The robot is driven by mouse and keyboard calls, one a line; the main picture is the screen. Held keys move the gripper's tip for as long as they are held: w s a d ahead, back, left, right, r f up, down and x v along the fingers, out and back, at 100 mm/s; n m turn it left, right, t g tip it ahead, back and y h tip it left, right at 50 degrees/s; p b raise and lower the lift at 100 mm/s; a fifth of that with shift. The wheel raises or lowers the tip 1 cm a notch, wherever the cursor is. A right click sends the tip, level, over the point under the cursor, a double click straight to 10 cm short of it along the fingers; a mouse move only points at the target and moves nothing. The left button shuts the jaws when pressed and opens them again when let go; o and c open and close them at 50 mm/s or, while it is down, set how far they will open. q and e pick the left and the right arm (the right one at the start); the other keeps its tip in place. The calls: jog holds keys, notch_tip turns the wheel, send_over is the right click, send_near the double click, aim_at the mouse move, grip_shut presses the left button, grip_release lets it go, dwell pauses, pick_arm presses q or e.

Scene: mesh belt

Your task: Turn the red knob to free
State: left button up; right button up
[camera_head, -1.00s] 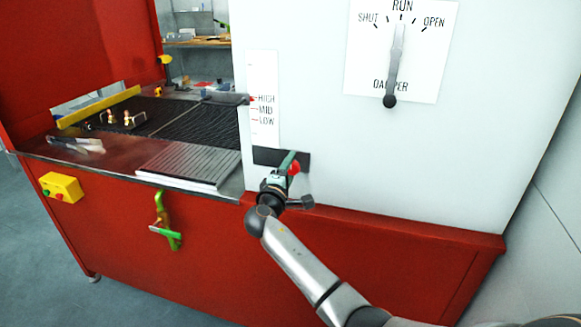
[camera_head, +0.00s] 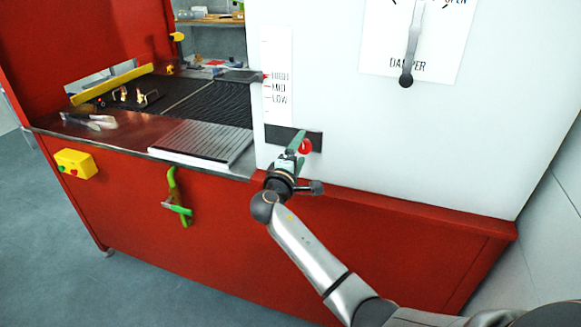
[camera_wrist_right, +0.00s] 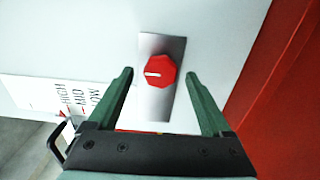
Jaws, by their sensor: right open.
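The red knob (camera_wrist_right: 157,73) is an octagonal dial with a white pointer line, mounted on a metal plate (camera_wrist_right: 152,110) on the white panel. In the right wrist view it lies between and just beyond the green fingertips of my right gripper (camera_wrist_right: 158,73), which is open and not touching it, as far as I can tell. In the head view the knob (camera_head: 305,146) shows just right of the right gripper's fingers (camera_head: 297,140), against a dark plate. No free marking is readable near the knob. My left gripper is not in view.
A HIGH/MID/LOW scale (camera_head: 279,85) is above the knob. A damper lever (camera_head: 411,45) hangs on its labelled plate at upper right. The mesh belt (camera_head: 215,105) is left. A yellow button box (camera_head: 75,163) and a green-handled tool (camera_head: 176,197) are on the red front.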

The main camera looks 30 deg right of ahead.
jog(key=b+v, duration=0.1)
jog(key=v, duration=0.9)
jog(key=shift+d, duration=0.1)
jog(key=s+a+f+y, duration=0.2)
jog(key=s+f+y, duration=0.1)
jog(key=f, duration=0.4)
jog(key=s+a+f+y, duration=0.2)
jog(key=f+y, duration=0.1)
jog(key=f, duration=0.5)
jog(key=s+a+f+y, duration=0.2)
jog(key=s+f+y, duration=0.1)
jog(key=f, duration=0.4)
jog(key=s+a+f+m+y, duration=0.2)
jog(key=s+f, duration=0.1)
jog(key=s, duration=0.3)
jog(key=s+a+f+m+g+y, duration=0.1)
jog(key=s+a+f+m+y, duration=0.1)
jog(key=s+f, duration=0.2)
jog(key=s+a+f+m+g+y, duration=0.1)
jog(key=s+a+f+m+y, duration=0.1)
jog(key=s, duration=0.7)
jog(key=shift+s+a+f+y, duration=0.4)
jog(key=shift+f+y, duration=0.2)
jog(key=shift+f, duration=0.35)
